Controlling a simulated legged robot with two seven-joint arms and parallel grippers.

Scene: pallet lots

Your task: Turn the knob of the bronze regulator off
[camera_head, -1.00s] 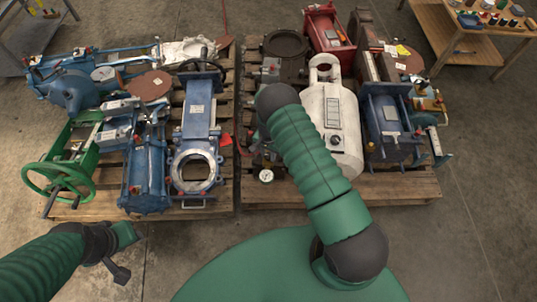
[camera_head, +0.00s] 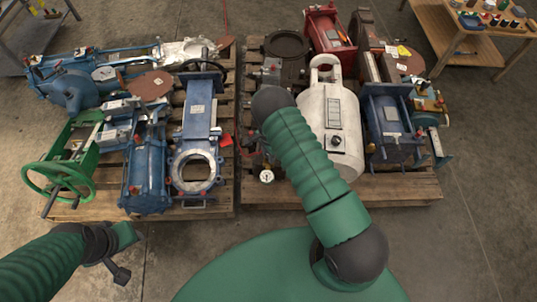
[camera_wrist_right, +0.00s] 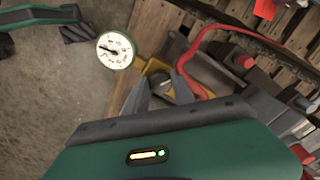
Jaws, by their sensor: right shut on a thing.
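In the right wrist view, the bronze regulator (camera_wrist_right: 153,66) shows as a yellowish body behind my fingertips, with a round white gauge (camera_wrist_right: 116,49) to its left. My right gripper (camera_wrist_right: 164,84) is shut on a small greyish part at the regulator, apparently its knob (camera_wrist_right: 161,87). The fingers partly hide this part, and its turn position cannot be read. In the head view, the gauge (camera_head: 266,176) shows at the right pallet's front left corner. My right arm hides most of the regulator there. My left gripper (camera_head: 122,256) hangs over bare floor at lower left, away from the regulator; its jaw opening is unclear.
A red hose (camera_wrist_right: 203,48) curves close to the right fingers. A white tank (camera_head: 340,130) stands right of my right forearm on the right pallet (camera_head: 400,190). The left pallet (camera_head: 100,210) holds blue machines and a green handwheel (camera_head: 58,181). Floor in front is clear.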

